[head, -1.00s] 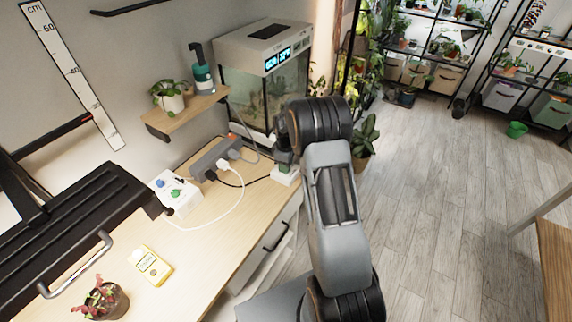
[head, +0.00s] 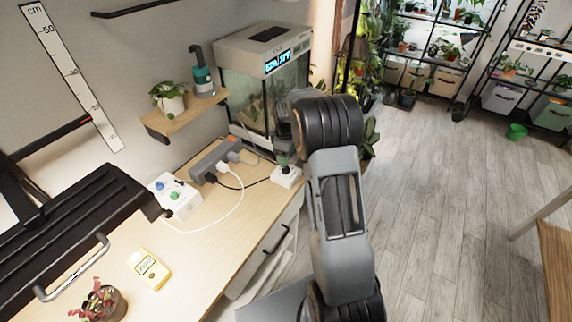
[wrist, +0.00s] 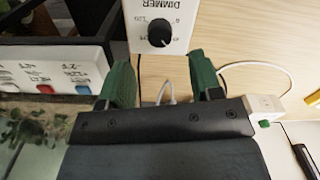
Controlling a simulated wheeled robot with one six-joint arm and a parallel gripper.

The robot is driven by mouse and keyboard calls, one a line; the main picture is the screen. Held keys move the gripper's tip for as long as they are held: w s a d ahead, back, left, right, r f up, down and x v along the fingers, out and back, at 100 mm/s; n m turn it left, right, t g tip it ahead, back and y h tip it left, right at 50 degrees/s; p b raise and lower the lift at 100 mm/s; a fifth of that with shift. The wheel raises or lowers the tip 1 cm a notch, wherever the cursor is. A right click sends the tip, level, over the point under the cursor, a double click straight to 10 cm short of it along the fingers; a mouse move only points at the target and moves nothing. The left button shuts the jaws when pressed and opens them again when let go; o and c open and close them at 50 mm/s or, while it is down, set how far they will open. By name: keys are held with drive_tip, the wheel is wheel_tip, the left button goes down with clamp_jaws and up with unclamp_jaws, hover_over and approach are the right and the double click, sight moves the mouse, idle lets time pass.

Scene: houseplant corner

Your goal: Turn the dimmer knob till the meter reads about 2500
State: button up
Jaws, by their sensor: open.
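The dimmer is a white box (wrist: 177,12) with a black round knob (wrist: 161,33), at the top middle of the wrist view, upside down. A white mark shows on the knob. My gripper (wrist: 160,64) has two green fingers spread apart, empty, with the knob in line with the gap beyond their tips. In the head view my gripper (head: 283,155) is partly hidden by my arm, above a small white box (head: 287,178) that seems to be the dimmer. The yellow meter (head: 150,268) lies on the bench; its digits are too small to read.
A white box with blue and green knobs (head: 174,197) and a grey power strip (head: 215,160) with cables stand on the wooden bench (head: 215,250). A glass tank (head: 245,100) stands behind. A potted plant (head: 104,303) is near the front. A white panel with blue and red parts (wrist: 55,75) is beside my gripper.

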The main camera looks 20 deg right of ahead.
wheel_tip(320, 180, up, 8)
drive_tip(key=shift+f, duration=0.15)
idle(0.6)
drive_tip(key=s+a+r+m+t, duration=0.2)
drive_tip(key=s+a+m, duration=0.2)
drive_tip(key=s, duration=0.8)
drive_tip(key=s+a+r+m+t, duration=0.1)
drive_tip(key=s+a+r+m, duration=0.2)
drive_tip(key=s, duration=0.9)
drive_tip(key=shift+s+a+m+t, duration=0.35)
drive_tip(key=shift+a+m, duration=0.85)
drive_tip(key=shift+a, duration=0.95)
drive_tip(key=shift+w+r, duration=0.1)
drive_tip(key=shift+r, duration=0.05)
